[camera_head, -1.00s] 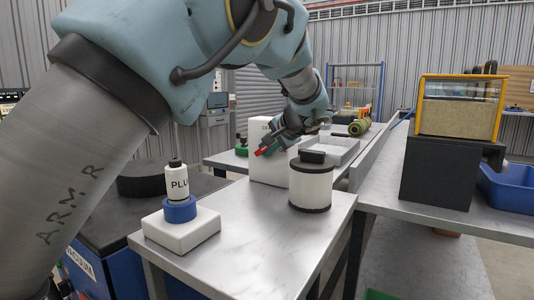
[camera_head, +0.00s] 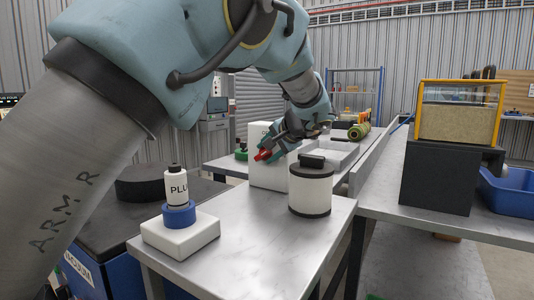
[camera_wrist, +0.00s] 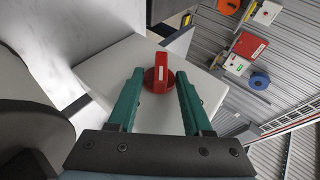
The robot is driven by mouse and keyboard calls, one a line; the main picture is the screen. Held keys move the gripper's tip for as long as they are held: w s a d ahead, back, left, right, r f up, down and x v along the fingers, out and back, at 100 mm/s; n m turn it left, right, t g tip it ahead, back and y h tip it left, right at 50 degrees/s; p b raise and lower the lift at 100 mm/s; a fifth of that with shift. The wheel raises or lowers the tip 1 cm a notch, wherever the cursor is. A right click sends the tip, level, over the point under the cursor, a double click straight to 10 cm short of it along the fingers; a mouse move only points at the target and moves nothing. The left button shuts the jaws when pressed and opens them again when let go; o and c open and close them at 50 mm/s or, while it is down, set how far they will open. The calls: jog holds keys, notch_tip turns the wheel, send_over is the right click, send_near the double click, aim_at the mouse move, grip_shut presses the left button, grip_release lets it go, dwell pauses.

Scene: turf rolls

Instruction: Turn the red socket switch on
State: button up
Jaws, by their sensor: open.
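The red switch (camera_wrist: 159,73) is a round knob with a raised bar handle. It sits on the face of a white socket box (camera_wrist: 110,58). In the wrist view the bar stands roughly upright, between the two green fingers of my gripper (camera_wrist: 159,90). The fingers are open, one on each side of the knob, with gaps that look clear. In the head view the red switch (camera_head: 263,155) shows beside my gripper (camera_head: 270,148), in front of the white box (camera_head: 268,174). My gripper hides part of the box.
A white canister with black lid (camera_head: 311,187) stands close to the box on the metal table (camera_head: 255,235). A white bottle (camera_head: 176,187) in a blue ring stands on a white block (camera_head: 180,234) at front left. A grey tray (camera_head: 335,151) lies behind.

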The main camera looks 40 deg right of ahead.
jog(key=v, duration=1)
jog(key=shift+b, duration=0.4)
jog(key=shift+r, duration=0.1)
